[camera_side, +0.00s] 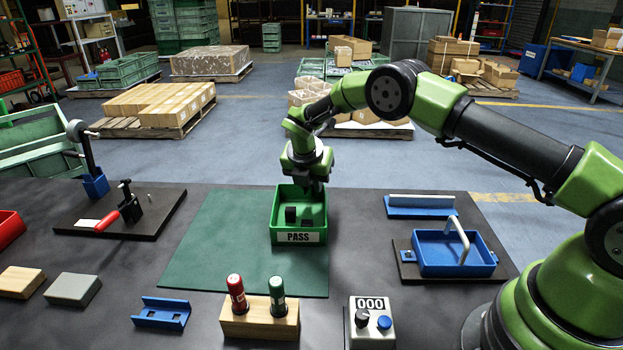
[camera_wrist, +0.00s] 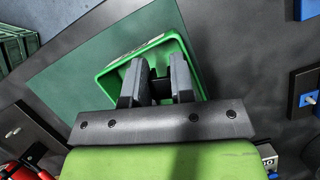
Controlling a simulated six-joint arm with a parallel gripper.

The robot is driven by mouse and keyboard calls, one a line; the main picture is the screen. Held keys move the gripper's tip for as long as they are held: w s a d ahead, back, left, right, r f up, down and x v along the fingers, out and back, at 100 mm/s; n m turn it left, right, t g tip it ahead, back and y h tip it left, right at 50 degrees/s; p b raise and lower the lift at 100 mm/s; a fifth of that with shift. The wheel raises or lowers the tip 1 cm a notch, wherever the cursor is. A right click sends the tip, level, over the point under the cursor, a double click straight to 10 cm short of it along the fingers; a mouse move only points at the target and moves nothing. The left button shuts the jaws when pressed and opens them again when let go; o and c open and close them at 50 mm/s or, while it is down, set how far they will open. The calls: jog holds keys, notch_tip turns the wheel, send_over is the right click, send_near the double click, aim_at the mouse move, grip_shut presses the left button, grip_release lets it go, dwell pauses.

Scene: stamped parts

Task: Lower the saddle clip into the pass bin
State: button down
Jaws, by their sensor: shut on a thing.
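The green pass bin (camera_side: 275,224), with a white PASS label on its front, stands on the green mat (camera_side: 215,240). My gripper (camera_side: 305,212) points down into the bin, its fingers inside the walls. In the wrist view, my gripper (camera_wrist: 159,70) has its two grey fingers over the bin (camera_wrist: 108,85). The fingers are shut on a small dark piece, the saddle clip (camera_wrist: 160,88), mostly hidden between them. I cannot tell its shape or whether it touches the bin floor.
A wooden block (camera_side: 259,325) with red and green markers stands in front of the mat. A counter box (camera_side: 370,325) and blue bracket (camera_side: 162,312) lie nearby. A blue tray (camera_side: 455,268) is at right, and a clamp fixture (camera_side: 125,215) at left. The mat around the bin is clear.

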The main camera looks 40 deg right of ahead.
jog(key=shift+f, duration=0.45)
dwell(0.3)
jog(key=c, duration=0.9)
grip_release()
jog(key=s+a+r+m+t+y, duration=0.1)
jog(key=s+a+r+m, duration=0.1)
jog(key=s+r+m, duration=0.75)
jog(key=s+a+r+m+t+y, duration=0.1)
jog(key=s+a+r+m+y, duration=0.2)
jog(key=r, duration=1.2)
jog(key=s+m+t, duration=0.1)
jog(key=s+m, duration=0.4)
jog(key=s, duration=0.1)
jog(key=s+a+r+m+t+y, duration=0.1)
jog(key=s+m, duration=0.4)
jog(key=s, duration=0.2)
jog(key=s+r+m+t, duration=0.1)
jog(key=s+m, duration=0.4)
jog(key=s, duration=0.1)
jog(key=shift+s+a+m+y, duration=0.25)
jog(key=shift+y, duration=0.15)
